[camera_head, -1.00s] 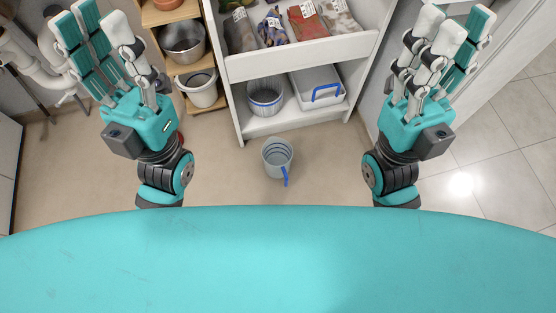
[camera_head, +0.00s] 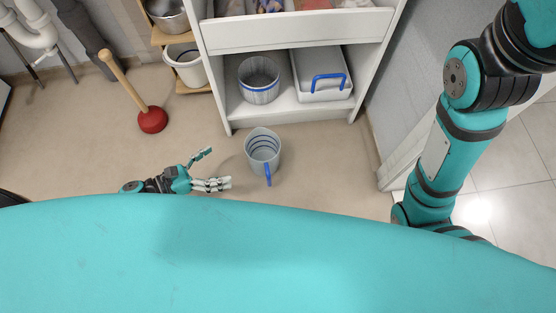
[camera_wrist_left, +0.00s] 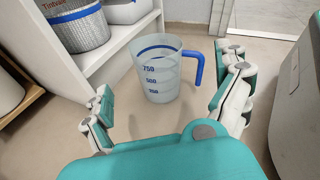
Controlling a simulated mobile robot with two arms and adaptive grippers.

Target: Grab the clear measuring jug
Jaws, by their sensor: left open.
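The clear measuring jug (camera_head: 262,150), with blue marks and a blue handle, stands upright on the floor in front of the white shelf. In the left wrist view the jug (camera_wrist_left: 157,76) is ahead, with its handle to the right. My left gripper (camera_head: 220,167) is low near the floor, to the left of the jug and apart from it. My right gripper is outside the frames; only my right arm shows at the right.
A red plunger (camera_head: 152,119) stands on the floor at left. The white shelf (camera_head: 290,110) behind the jug holds a grey basket (camera_head: 260,88) and a white box (camera_head: 310,90) with a blue handle. A white bucket (camera_head: 186,66) stands on a wooden rack. Floor around the jug is clear.

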